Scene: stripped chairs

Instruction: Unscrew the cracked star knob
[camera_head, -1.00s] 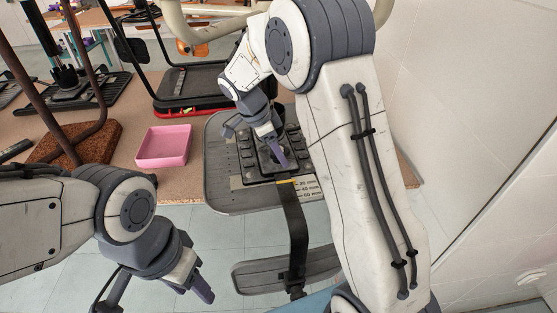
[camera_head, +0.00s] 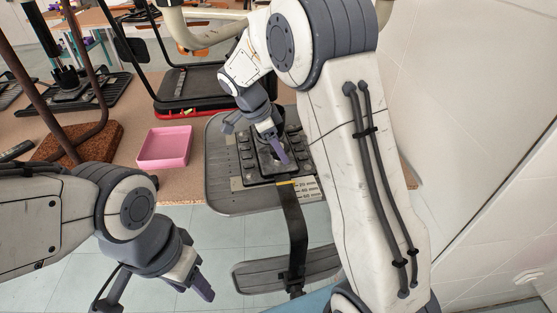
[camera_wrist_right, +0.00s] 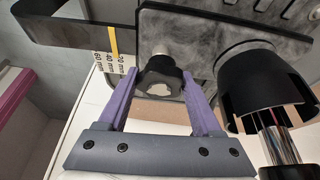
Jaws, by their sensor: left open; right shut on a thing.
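The star knob (camera_wrist_right: 160,76) is black with a pale, irregular patch on its face, and sits on a metal stud at the edge of a dark plate in the right wrist view. My right gripper (camera_wrist_right: 161,84) has its purple fingers on either side of the knob and is shut on it. In the head view my right gripper (camera_head: 277,153) reaches down to the mechanism on the upturned chair seat (camera_head: 222,185), and the knob is hard to make out there. My left gripper (camera_head: 196,284) is open and empty, low at the left over the floor.
A pink tray (camera_head: 165,147) lies on the bench left of the seat. A black strap (camera_head: 292,225) runs from the mechanism to a pad below. A black cylinder with a chrome rod (camera_wrist_right: 262,100) stands close to my right fingers. A white wall (camera_head: 480,130) bounds the right.

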